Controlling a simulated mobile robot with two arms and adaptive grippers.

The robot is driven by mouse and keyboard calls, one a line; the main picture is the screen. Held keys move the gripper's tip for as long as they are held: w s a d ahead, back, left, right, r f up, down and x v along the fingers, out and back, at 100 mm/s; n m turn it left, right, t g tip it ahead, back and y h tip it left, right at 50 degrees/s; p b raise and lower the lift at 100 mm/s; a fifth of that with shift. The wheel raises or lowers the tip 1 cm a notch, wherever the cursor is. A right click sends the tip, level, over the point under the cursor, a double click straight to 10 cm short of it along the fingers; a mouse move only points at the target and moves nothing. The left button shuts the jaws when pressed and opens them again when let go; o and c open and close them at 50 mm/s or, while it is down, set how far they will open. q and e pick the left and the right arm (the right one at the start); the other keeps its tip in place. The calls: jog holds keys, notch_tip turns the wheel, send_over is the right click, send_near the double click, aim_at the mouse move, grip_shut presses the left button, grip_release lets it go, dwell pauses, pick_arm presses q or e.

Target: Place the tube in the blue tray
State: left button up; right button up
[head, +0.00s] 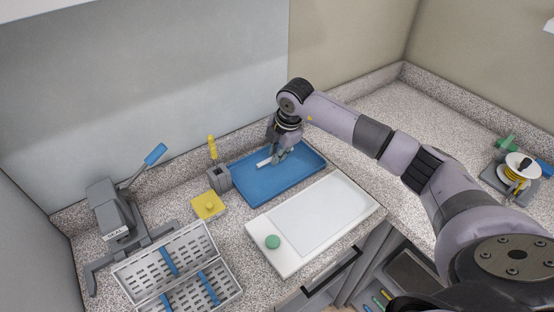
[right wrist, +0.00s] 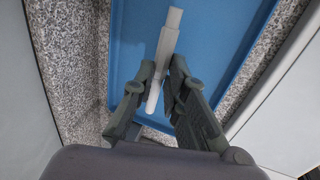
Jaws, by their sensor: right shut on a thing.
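The blue tray (head: 302,180) lies on the speckled counter against the back wall. My right gripper (head: 276,158) is over the tray, pointing down. It is shut on a white tube (head: 263,163), which sticks out to the left of the fingers. In the right wrist view the fingers (right wrist: 163,85) close around the tube (right wrist: 169,35), with the tray (right wrist: 205,40) behind it. The tube is inside the tray's outline; I cannot tell whether it touches the tray floor. My left gripper is not in view.
A white board (head: 320,217) with a green knob (head: 272,242) lies in front of the tray. A grey holder with a yellow-handled tool (head: 212,150), a yellow block (head: 208,206), a sealer (head: 112,215) and a slotted metal tray (head: 205,241) stand left.

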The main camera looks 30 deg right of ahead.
aim_at(275, 168)
notch_tip(275, 168, down, 4)
jog(key=shift+r+p, duration=0.15)
jog(key=shift+p, duration=0.3)
jog(key=shift+f, duration=0.2)
jog(key=shift+f, duration=0.2)
jog(key=o, duration=0.5)
jog(key=shift+r, duration=0.1)
